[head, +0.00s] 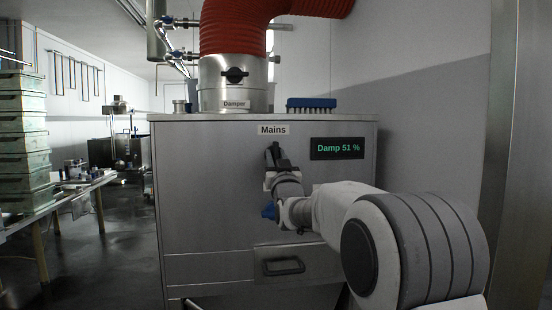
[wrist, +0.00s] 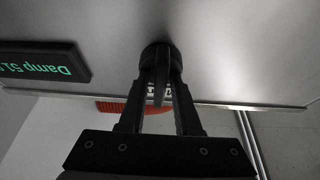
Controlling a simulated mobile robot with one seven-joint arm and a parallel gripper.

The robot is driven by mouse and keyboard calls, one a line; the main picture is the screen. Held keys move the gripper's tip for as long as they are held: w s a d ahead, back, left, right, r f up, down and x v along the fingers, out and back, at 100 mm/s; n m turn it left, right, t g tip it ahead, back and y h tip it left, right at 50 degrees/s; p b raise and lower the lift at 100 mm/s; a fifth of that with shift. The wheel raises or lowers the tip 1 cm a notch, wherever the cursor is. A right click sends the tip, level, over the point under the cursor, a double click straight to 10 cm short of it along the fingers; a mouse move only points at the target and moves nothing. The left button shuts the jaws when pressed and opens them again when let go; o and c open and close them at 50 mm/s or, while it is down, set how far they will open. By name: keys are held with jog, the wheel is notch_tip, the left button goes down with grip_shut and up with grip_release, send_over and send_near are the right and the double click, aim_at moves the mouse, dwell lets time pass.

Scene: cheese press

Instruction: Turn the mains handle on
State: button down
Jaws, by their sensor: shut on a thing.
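The mains handle is a black rotary knob (wrist: 160,58) on the steel cabinet front. My gripper (wrist: 161,88) has its two dark fingers on either side of the knob's grip bar and is shut on it. In the head view, my gripper (head: 279,160) meets the panel just below the "Mains" label (head: 273,130). The knob is mostly hidden there behind my fingers, so its setting is hard to read.
A green-lit display (head: 337,148) reading "Damp 51 %" is right of the handle. A steel damper collar (head: 232,92) with a red hose (head: 235,30) and a blue brush (head: 311,104) stand on the cabinet top. A drawer pull (head: 283,267) is below. Green crates (head: 25,135) stand left.

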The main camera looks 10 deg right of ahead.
jog(key=c, duration=0.9)
grip_release()
jog(key=shift+o, duration=0.2)
jog(key=v, duration=1.7)
jog(key=shift+s+f+p, duration=0.15)
jog(key=shift+f+p, duration=0.05)
jog(key=shift+p, duration=0.2)
